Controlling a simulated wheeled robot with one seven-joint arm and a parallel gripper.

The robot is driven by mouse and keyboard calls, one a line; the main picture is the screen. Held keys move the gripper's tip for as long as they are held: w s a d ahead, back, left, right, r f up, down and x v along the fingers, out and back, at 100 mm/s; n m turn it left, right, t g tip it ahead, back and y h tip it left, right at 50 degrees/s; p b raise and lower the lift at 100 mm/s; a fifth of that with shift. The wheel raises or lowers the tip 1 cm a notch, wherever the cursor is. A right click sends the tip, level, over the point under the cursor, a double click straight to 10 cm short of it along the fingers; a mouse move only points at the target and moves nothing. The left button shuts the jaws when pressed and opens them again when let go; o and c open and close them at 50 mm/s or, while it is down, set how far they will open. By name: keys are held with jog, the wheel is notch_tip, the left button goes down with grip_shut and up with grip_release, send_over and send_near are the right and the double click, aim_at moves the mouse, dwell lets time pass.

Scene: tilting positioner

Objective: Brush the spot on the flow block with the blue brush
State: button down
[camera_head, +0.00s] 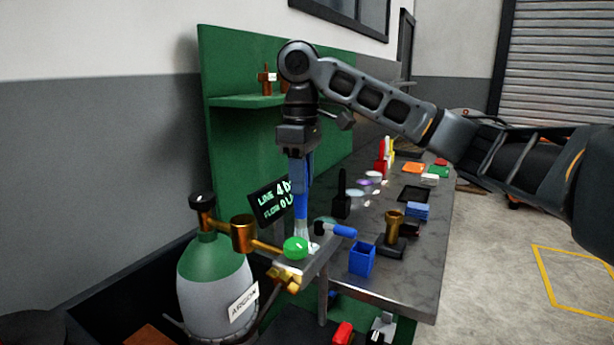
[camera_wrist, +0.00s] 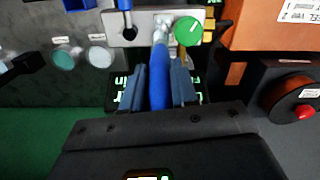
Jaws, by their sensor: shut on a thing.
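My gripper (camera_head: 300,188) points down and is shut on the blue brush (camera_head: 301,213). In the wrist view the brush's blue handle (camera_wrist: 158,88) stands between my two fingers (camera_wrist: 158,75). Its pale bristle end reaches down to the grey flow block (camera_head: 317,262), beside the green knob (camera_head: 295,247). In the wrist view the bristle end overlaps the block (camera_wrist: 147,20), just left of the green knob (camera_wrist: 188,31). I cannot tell whether the bristles touch the block. I cannot make out the spot; the brush may hide it.
A blue-handled valve (camera_head: 341,230) is close right of the brush. A display (camera_head: 269,201) stands behind it. The argon cylinder (camera_head: 216,280) with brass fittings is at left. An open blue box (camera_head: 362,259) and brass piece (camera_head: 395,228) stand on the crowded bench.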

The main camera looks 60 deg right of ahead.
jog(key=shift+s+p, duration=0.3)
jog(key=shift+s, duration=0.75)
jog(key=shift+s+a+f, duration=0.1)
jog(key=shift+s, duration=0.75)
